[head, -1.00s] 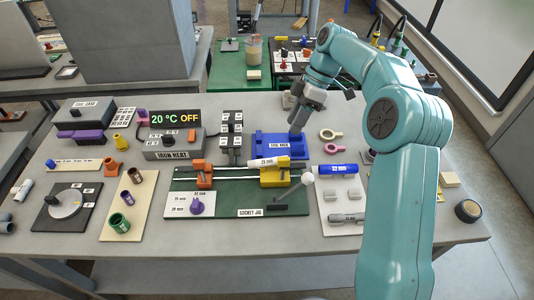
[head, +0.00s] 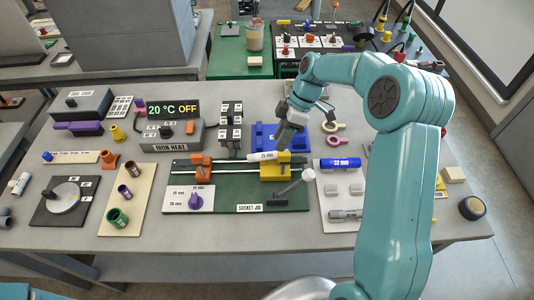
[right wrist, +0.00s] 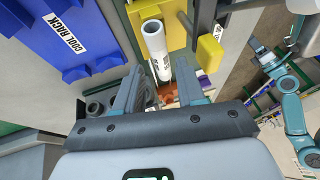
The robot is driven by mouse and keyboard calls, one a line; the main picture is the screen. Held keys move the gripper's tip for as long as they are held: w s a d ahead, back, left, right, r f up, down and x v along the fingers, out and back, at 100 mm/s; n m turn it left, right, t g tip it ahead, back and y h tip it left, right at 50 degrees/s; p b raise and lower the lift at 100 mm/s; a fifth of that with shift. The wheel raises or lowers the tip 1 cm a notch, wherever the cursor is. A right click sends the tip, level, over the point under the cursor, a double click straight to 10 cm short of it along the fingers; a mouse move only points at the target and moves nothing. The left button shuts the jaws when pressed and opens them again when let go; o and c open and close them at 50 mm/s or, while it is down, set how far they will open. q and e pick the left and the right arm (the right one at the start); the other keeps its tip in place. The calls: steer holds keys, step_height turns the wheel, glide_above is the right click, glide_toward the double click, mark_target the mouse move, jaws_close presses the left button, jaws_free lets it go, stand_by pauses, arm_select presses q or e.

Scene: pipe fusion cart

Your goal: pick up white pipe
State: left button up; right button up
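The white pipe (head: 255,157), labelled 25 mm, lies level at the yellow clamp (head: 273,172) of the green socket jig (head: 222,197). The fingers of the right gripper (right wrist: 160,70) are apart, one on each side of the pipe's line, and hold nothing. My left arm (right wrist: 291,108) shows at the right of the wrist view; its gripper is too small to read.
The blue cool rack (head: 265,132) stands right behind the jig. An orange clamp (head: 200,166) is on the jig's left. A lever with a white knob (head: 308,175) rises at the jig's right. A blue 32 mm pipe (head: 337,164) lies right of the jig.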

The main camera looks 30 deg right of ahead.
mark_target(275, 152)
steer(key=shift+s+a+f, duration=0.1)
steer(key=shift+s+f, duration=0.05)
steer(key=shift+s, duration=0.15)
steer(key=p+x, duration=0.1)
steer(key=x, duration=0.1)
steer(key=w+p+x, duration=0.1)
steer(key=x, duration=0.2)
steer(key=shift+s+f, duration=0.1)
steer(key=shift+s, duration=0.3)
steer(key=shift+w, duration=0.25)
jaws_close()
steer(key=shift+s, duration=0.1)
steer(key=shift+d, duration=0.2)
